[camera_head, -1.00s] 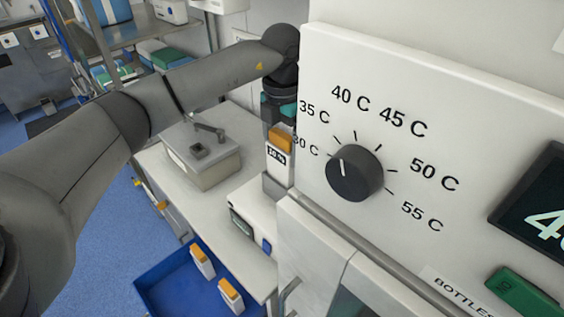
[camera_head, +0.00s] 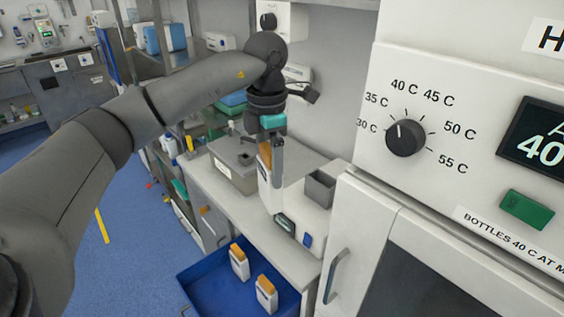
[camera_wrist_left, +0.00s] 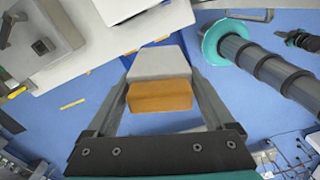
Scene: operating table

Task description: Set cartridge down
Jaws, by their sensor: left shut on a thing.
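My left gripper (camera_head: 271,152) is shut on a white cartridge with an orange end (camera_head: 264,190). In the head view the cartridge hangs upright, orange end up, in front of the white counter (camera_head: 250,222); I cannot tell whether it touches anything below. In the left wrist view the same cartridge (camera_wrist_left: 160,64) sits between the two fingers of the gripper (camera_wrist_left: 160,90), with blue floor beyond. Two similar cartridges, one (camera_head: 239,264) and another (camera_head: 266,296), stand in a blue tray (camera_head: 208,272) below the counter's front edge.
The white warming cabinet with a dial (camera_head: 405,138) closes off the right side.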

